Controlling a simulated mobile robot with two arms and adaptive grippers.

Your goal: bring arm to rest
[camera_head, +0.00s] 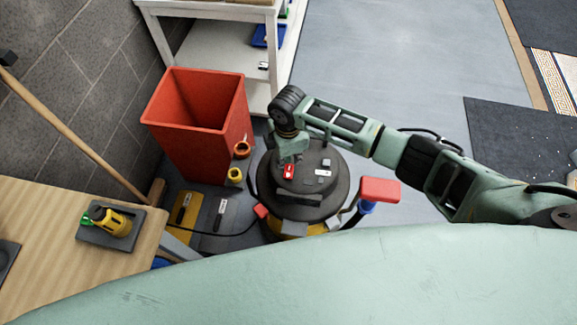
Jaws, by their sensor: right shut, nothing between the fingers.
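My right arm comes in from the right edge, reaching left and bending down at its wrist. My right gripper (291,154) is above the dark round top of a black and yellow machine (300,205), which looks like a shop vacuum. It is shut with nothing in it. A small red switch or part (289,171) shows on the machine top just below the gripper; I cannot tell whether they touch. My left gripper is not in view.
A red bin (205,145) stands behind and left of the machine. A wooden table (50,240) at the left holds a yellow tool (112,221) on a grey pad. A white shelf (215,55) stands at the back. Grey floor (390,60) is open at the back right.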

